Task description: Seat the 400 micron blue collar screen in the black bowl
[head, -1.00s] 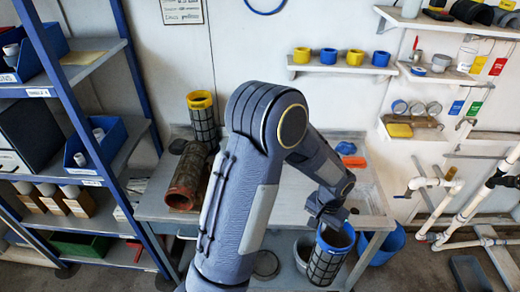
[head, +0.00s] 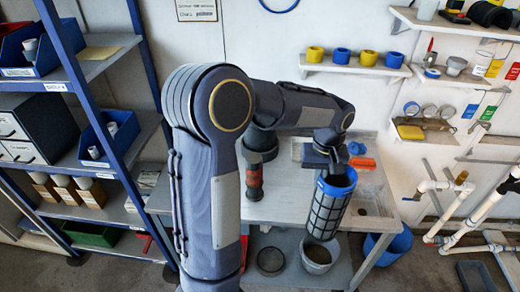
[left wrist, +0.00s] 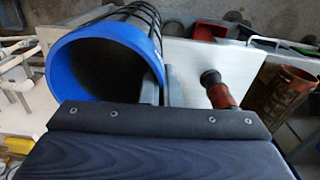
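My left gripper (head: 332,160) is shut on the rim of the blue collar screen (head: 326,212), a dark mesh cylinder with a blue ring on top. The screen hangs slightly tilted near the table's front edge, above the lower shelf. In the left wrist view the blue collar (left wrist: 72,55) faces the camera, and the finger pair (left wrist: 160,88) straddles its wall. I cannot make out the black bowl with certainty. My right gripper is not in view.
A red-bodied thing with a wide black top (head: 262,140) stands on the table, partly behind my arm. A grey bucket (head: 319,258) and a round dark dish (head: 270,262) are below. Wall pipes (head: 462,205) stand at right; blue-framed shelves (head: 85,85) at left.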

